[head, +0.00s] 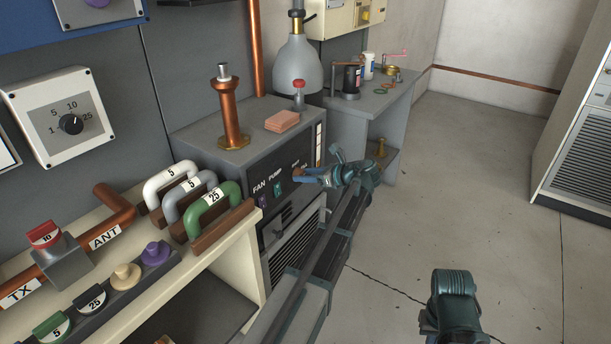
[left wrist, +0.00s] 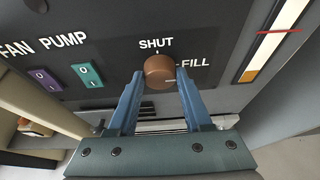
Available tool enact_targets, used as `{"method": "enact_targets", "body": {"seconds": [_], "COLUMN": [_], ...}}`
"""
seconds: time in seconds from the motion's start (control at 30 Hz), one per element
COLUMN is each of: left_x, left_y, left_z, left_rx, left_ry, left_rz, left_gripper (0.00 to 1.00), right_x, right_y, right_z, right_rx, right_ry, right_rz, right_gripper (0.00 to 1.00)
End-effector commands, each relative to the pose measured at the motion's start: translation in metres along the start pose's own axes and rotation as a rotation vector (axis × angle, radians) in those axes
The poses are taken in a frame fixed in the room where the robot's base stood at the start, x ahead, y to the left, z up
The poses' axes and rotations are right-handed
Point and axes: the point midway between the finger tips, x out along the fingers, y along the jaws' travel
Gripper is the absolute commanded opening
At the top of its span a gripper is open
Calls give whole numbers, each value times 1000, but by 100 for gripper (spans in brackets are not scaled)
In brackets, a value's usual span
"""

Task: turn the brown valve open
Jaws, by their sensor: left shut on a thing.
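The brown valve (left wrist: 159,70) is a round brown knob on the dark front panel, with SHUT printed above it and FILL to its right. My left gripper (left wrist: 160,82) is shut on the knob, one blue finger on each side. A small pale mark shows low on the knob, but its exact direction is hard to read. In the head view my left gripper (head: 305,177) reaches the upper right of the grey cabinet's front and hides most of the knob. Part of my right arm shows at the bottom right of the head view, with no fingers visible.
Purple and green switches (left wrist: 86,76) sit left of the knob under FAN and PUMP. The grey cabinet (head: 190,140) carries a copper post (head: 231,110) and a pink block (head: 282,121). A bench with coloured handles (head: 212,207) stands to its left. The floor (head: 470,180) at right is clear.

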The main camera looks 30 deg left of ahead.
Motion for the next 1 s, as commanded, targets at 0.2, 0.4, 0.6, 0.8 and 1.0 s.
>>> {"method": "enact_targets", "body": {"seconds": [0.2,0.4,0.6,0.8,1.0], "left_x": [0,0,0,-12,-53], "left_y": [1,1,0,0,0], "left_z": [-1,0,0,2,4], "left_rx": [0,0,0,1,1], "left_ry": [2,1,0,-1,-1], "left_rz": [2,1,1,-1,-3], "left_gripper": [0,80,80,80,80], "right_x": [0,0,0,-6,-24], "right_y": [0,0,0,1,2], "right_z": [0,0,0,0,1], "right_rx": [0,0,0,0,0], "right_ry": [0,0,0,0,0], "right_rz": [0,0,0,0,0], "right_gripper": [0,0,0,0,0]}}
